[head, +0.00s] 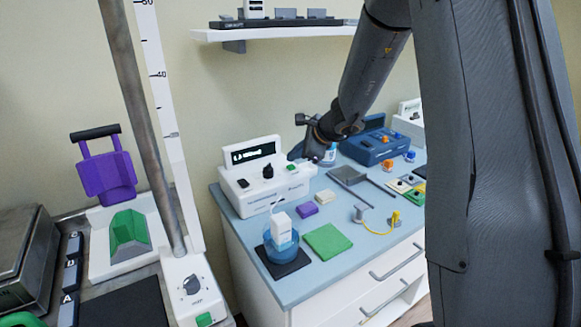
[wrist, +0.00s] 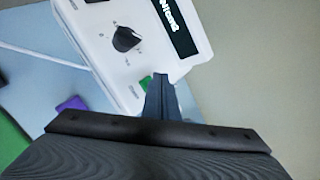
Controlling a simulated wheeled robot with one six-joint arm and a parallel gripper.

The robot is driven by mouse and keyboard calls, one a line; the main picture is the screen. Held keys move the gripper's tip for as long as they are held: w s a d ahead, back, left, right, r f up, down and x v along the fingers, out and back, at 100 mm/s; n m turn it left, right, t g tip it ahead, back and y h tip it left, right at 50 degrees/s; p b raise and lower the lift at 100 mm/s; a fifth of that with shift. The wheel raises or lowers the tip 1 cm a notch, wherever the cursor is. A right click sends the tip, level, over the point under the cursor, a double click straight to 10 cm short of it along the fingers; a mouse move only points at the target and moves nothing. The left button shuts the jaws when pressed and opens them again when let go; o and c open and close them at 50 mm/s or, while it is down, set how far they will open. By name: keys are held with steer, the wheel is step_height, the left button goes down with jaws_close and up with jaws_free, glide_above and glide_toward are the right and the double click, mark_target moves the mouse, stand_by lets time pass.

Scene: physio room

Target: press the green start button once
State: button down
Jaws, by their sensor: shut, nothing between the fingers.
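A white control unit (head: 262,186) stands at the back of the blue-topped cabinet, with a dark display, a black knob (head: 267,171) and a small green button (head: 291,168) on its face. My gripper (head: 296,153) is shut and empty, just above and behind the green button in the head view. In the wrist view the closed fingertips (wrist: 160,78) lie over the unit's edge, right beside the green button (wrist: 145,83), which they partly cover. I cannot tell whether they touch it. The knob (wrist: 126,39) shows clear of the fingers.
Another green button (head: 204,319) is on a white unit at the lower left. A blue beaker (head: 281,254), a green pad (head: 327,241) and a purple block (head: 307,210) lie in front of the control unit. A blue device (head: 374,145) stands to the right. A shelf (head: 277,33) hangs above.

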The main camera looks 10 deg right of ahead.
steer(key=shift+f+b, duration=0.9)
steer(key=shift+b, duration=0.35)
stand_by(1.2)
steer(key=shift+r, duration=0.1)
steer(key=shift+r+p, duration=0.65)
steer(key=shift+r, duration=0.15)
steer(key=shift+r, duration=0.1)
step_height(320, 180, up, 5)
steer(key=p, duration=0.4)
stand_by(0.6)
steer(key=s+f+n+g+h, duration=0.2)
steer(key=s+n, duration=0.8)
steer(key=s, duration=0.7)
steer(key=s+f+n+g+h, duration=0.2)
steer(key=s+f+n+g, duration=0.2)
steer(key=s+n, duration=0.7)
steer(key=s+a, duration=0.1)
steer(key=s, duration=0.5)
steer(key=shift+s+g+h, duration=0.3)
